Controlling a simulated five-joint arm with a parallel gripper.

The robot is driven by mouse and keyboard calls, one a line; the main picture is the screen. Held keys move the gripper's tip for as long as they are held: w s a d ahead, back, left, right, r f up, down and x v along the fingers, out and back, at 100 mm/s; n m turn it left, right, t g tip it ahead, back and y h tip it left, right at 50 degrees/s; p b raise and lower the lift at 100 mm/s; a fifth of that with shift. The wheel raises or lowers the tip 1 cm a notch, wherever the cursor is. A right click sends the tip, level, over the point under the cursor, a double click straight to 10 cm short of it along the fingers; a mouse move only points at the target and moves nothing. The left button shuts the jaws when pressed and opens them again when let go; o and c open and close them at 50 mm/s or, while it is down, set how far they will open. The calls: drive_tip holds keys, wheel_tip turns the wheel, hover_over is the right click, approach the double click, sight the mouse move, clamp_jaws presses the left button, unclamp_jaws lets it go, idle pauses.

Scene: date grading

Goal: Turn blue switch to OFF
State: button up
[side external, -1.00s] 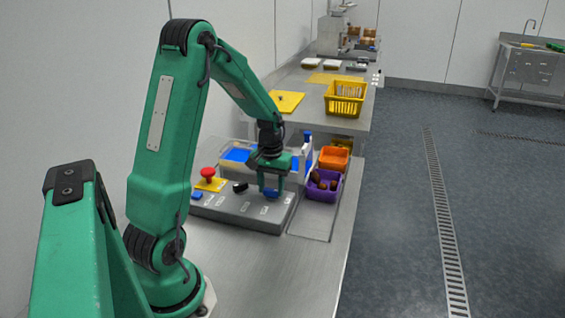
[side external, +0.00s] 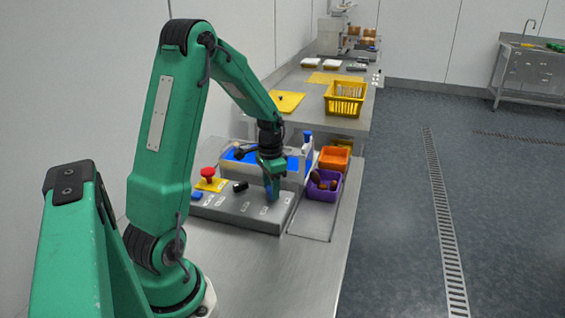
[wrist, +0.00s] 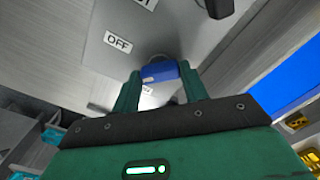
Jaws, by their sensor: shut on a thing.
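The blue switch (wrist: 159,72) is a blue knob on the grey control panel (wrist: 95,65). In the wrist view it lies between my two fingers, with a pale mark near its left end. My gripper (wrist: 160,78) is shut on it. An OFF label (wrist: 118,43) is above and left of the switch. Another label (wrist: 148,89) is partly hidden between the fingers. In the side view my gripper (side external: 271,190) is down at the panel (side external: 238,207), seen edge-on, and mostly hides the switch. I cannot tell which label the switch points at.
A red mushroom button (side external: 208,172) on a yellow base, a blue button (side external: 196,196) and a black knob (side external: 240,186) are left of my gripper. A purple bin (side external: 322,193) holding brown items and an orange bin (side external: 334,158) are to the right.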

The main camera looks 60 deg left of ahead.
drive_tip(key=m, duration=0.4)
drive_tip(key=shift+r+m, duration=0.1)
drive_tip(key=shift+m, duration=0.2)
drive_tip(key=m, duration=0.4)
idle(0.3)
drive_tip(key=o, duration=1)
drive_tip(key=shift+r, duration=3.9)
